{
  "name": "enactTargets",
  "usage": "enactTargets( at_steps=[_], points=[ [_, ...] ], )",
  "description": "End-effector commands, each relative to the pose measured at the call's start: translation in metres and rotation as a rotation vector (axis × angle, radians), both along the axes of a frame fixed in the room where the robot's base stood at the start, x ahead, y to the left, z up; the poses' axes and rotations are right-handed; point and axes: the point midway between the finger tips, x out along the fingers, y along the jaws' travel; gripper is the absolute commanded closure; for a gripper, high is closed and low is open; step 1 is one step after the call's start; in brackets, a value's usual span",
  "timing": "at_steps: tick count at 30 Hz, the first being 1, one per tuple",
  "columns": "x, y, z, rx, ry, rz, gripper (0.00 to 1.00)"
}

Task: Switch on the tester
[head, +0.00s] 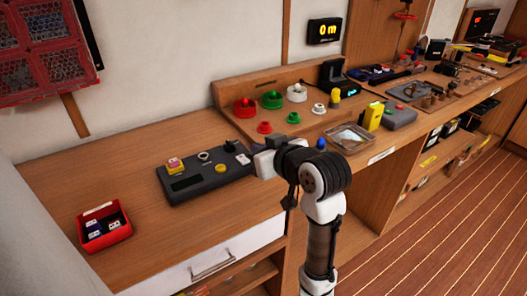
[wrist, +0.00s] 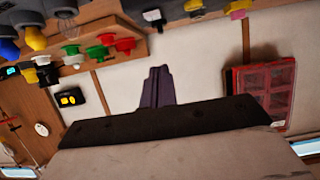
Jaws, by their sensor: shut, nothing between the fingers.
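The dark grey box (head: 205,180) on the bench looks like the tester. On its top are a yellow-and-red block (head: 174,164), a pale ring, a yellow knob (head: 220,169) and a white part (head: 243,159) at its right end. Some of these controls show at the top edge of the upside-down wrist view, including the yellow knob (wrist: 193,6) and the white part (wrist: 152,15). My gripper (wrist: 158,75) is shut and empty, with dark fingers pointing toward the wall. In the head view my gripper (head: 278,141) is just right of the box, its fingertips not clearly visible.
A red tray (head: 82,238) with small blocks sits at front left. A wooden stand with red, green and white knobs (head: 272,99) is behind my arm. A clear-lidded box (head: 350,138) and a yellow device (head: 374,116) lie right.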

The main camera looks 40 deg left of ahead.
Motion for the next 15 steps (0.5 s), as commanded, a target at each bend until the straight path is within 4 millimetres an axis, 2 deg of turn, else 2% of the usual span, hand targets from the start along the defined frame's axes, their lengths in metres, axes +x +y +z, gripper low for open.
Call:
enactTargets(
  at_steps=[8,15],
  points=[
    [0.021,0.054,-0.021,-0.003,0.003,0.002,1.00],
    [0.021,0.051,-0.051,-0.001,0.002,-0.001,1.00]
  ],
)
